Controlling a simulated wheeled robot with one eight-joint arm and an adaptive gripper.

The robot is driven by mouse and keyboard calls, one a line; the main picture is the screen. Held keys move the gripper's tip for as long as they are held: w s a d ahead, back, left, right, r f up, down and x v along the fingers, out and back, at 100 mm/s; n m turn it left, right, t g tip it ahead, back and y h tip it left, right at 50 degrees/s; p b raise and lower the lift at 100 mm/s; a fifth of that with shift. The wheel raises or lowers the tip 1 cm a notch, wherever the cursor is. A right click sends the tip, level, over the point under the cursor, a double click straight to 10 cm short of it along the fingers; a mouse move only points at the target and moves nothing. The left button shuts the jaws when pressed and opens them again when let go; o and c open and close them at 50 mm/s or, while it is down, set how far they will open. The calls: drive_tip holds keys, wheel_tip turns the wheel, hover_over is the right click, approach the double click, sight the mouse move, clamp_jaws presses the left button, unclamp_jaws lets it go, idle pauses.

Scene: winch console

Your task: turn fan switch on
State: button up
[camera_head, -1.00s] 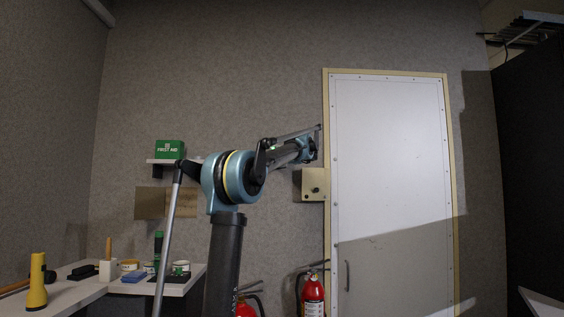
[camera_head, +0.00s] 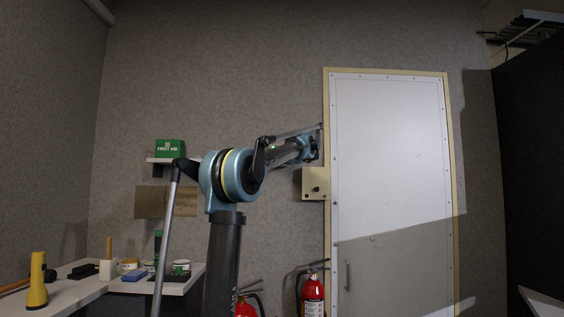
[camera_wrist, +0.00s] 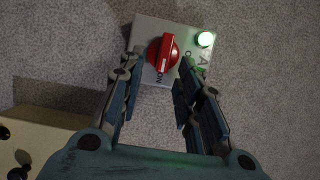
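The fan switch is a red rotary knob (camera_wrist: 162,53) on a pale grey box (camera_wrist: 145,33) on the wall in the wrist view. A lamp (camera_wrist: 205,39) at the box's upper right is lit green. Dark lettering by the knob is partly readable as "ON" and partly hidden by a finger. My gripper (camera_wrist: 157,66) is open, with one finger on each side of the lower part of the knob. I cannot tell whether they touch it. In the head view my gripper (camera_head: 313,143) is near the door frame, and the switch cannot be made out there.
A beige box (camera_head: 314,184) with a black knob is on the wall just below my gripper. A white door (camera_head: 390,180) is to the right. A fire extinguisher (camera_head: 313,296) hangs lower down. A bench (camera_head: 190,280) with tools and a first aid box (camera_head: 170,149) are at the left.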

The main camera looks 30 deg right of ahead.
drive_tip(key=s+a, duration=0.1)
drive_tip(key=s, duration=0.9)
drive_tip(key=shift+s+a, duration=0.3)
drive_tip(key=shift+a, duration=0.1)
drive_tip(key=shift+f, duration=0.15)
drive_tip(key=w+a+f+n+g+y, duration=0.1)
drive_tip(key=a+f+n+g+y, duration=0.15)
drive_tip(key=a+f, duration=0.55)
drive_tip(key=w+a+f+n+g+y, duration=0.1)
drive_tip(key=w+a+f+n+y, duration=0.2)
drive_tip(key=a, duration=0.8)
drive_tip(key=a+f+n+g+y, duration=0.1)
drive_tip(key=a+f+n, duration=0.1)
drive_tip(key=a+f, duration=0.7)
drive_tip(key=s+a+f+n+g, duration=0.35)
drive_tip(key=a+f, duration=0.55)
drive_tip(key=a, duration=0.3)
drive_tip(key=s+a+f+n+g, duration=0.2)
drive_tip(key=s+a+f, duration=0.4)
drive_tip(key=f, duration=0.3)
drive_tip(key=s+a+f+n+g, duration=0.2)
drive_tip(key=s+a+f, duration=0.45)
drive_tip(key=f, duration=0.25)
drive_tip(key=s+f+n+g+h, duration=0.3)
drive_tip(key=s+f+n, duration=0.2)
drive_tip(key=s+f, duration=1.1)
wheel_tip(320, 180, down, 4)
drive_tip(key=shift+s+f+g+h, duration=0.1)
drive_tip(key=shift+s+g+h, duration=0.2)
drive_tip(key=shift+s+h, duration=0.1)
